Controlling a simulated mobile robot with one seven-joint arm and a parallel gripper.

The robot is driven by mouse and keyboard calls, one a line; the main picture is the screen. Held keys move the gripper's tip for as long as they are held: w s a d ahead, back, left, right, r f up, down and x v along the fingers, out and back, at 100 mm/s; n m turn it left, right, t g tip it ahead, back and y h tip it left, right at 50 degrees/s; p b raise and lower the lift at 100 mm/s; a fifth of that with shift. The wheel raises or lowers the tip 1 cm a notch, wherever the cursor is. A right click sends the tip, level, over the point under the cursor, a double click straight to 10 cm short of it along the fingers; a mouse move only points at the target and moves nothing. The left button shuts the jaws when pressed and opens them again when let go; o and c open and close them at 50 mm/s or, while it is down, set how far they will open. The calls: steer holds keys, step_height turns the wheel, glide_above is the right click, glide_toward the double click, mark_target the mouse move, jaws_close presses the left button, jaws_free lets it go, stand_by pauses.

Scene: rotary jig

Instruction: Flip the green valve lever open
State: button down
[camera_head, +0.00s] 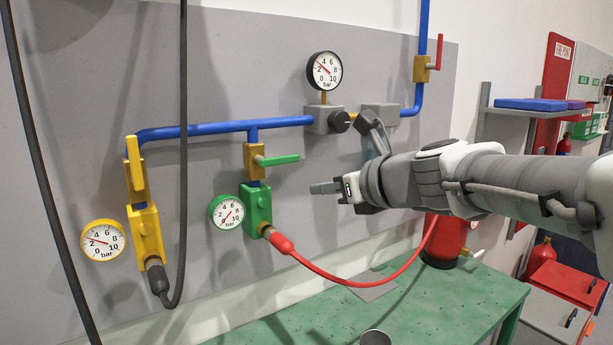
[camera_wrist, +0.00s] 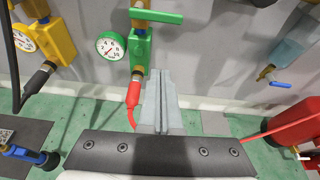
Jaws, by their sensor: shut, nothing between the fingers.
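The green valve lever (camera_head: 279,160) sticks out sideways to the right from a yellow valve body (camera_head: 253,162), across the vertical pipe line. In the wrist view the green lever (camera_wrist: 155,16) lies level near the top edge. My gripper (camera_head: 314,188) is shut and empty, to the right of the lever and slightly lower in the head view, apart from it. In the wrist view my gripper's fingers (camera_wrist: 160,74) are together and point up toward the panel, below and right of the lever. The green block (camera_head: 256,207) with its gauge (camera_head: 227,212) sits below the valve.
A yellow lever (camera_head: 134,162) stands upright at left, above a yellow block (camera_head: 146,232). A red lever (camera_head: 439,52) stands upright at upper right. A red hose (camera_head: 345,282) loops from the green block to a red tank (camera_head: 446,241). The green table (camera_head: 480,305) lies below.

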mark_target(280, 160)
steer(key=shift+w, duration=0.15)
steer(key=shift+w, duration=0.1)
steer(key=b+x, duration=0.2)
steer(key=x, duration=0.8)
step_height(280, 160, up, 4)
steer(key=p, duration=0.2)
steer(key=shift+r+p, duration=0.1)
steer(key=shift+p, duration=0.2)
steer(key=shift+d, duration=0.15)
steer(key=shift+r, duration=0.1)
